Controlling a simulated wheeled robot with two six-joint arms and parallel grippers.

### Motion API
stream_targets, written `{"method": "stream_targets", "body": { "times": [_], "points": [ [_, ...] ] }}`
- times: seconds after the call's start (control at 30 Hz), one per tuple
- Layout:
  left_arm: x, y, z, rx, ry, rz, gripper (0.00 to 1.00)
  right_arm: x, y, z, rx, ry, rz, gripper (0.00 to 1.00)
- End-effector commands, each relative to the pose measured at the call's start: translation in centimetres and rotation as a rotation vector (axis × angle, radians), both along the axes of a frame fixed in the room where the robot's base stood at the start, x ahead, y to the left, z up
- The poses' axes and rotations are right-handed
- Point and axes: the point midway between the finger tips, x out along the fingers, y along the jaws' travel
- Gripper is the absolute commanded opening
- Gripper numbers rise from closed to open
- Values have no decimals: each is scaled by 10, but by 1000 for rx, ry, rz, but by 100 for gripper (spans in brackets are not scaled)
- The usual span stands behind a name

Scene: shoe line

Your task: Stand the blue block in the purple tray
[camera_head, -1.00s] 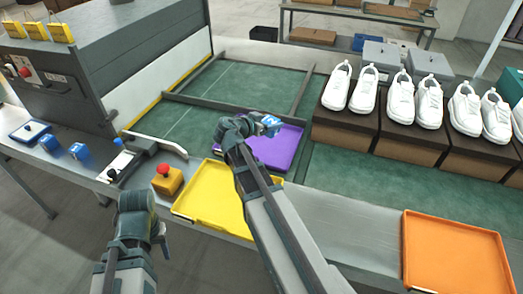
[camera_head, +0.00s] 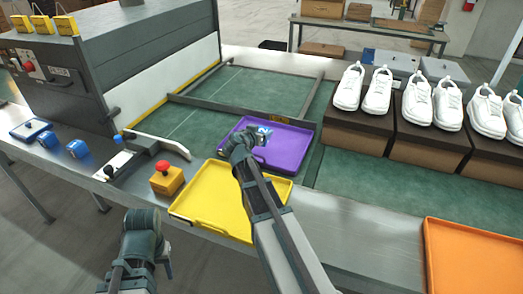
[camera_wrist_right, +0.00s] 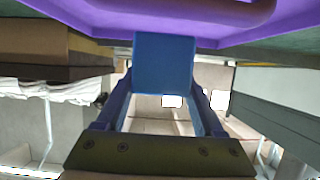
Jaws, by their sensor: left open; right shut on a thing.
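The purple tray (camera_head: 292,152) lies on the green surface in the middle of the head view, and part of it shows along the top of the right wrist view (camera_wrist_right: 120,14). My right gripper (camera_head: 263,135) is over the left part of this tray. It is shut on the blue block (camera_wrist_right: 164,64), which sits between its fingers in the wrist view. In the head view the block is mostly hidden by the gripper, and I cannot tell whether it touches the tray. My left gripper (camera_head: 167,262) is open and empty, low at the front left.
A yellow tray (camera_head: 215,195) lies in front of the purple one, partly behind my right arm. An orange tray (camera_head: 470,262) is at the front right. White shoes (camera_head: 440,103) stand on brown boxes at right. Blue things (camera_head: 78,148) and a red-button box (camera_head: 165,178) are at left.

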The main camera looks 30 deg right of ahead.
Motion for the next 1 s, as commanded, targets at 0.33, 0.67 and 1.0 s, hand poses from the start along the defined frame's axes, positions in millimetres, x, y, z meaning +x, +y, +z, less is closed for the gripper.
{"method": "stream_targets", "body": {
  "times": [0.33, 0.67, 1.0],
  "points": [
    [0, 0, -19, 0, 0, 0, 50, 0, 0, -18, 0, 0, 0, 7],
    [0, 0, -54, 0, 0, 0, 50, 0, 0, -54, 0, 0, 0, 7],
    [0, 0, -53, 0, 0, 0, 50, 0, 0, -53, 0, 0, 0, 7]
  ]
}}
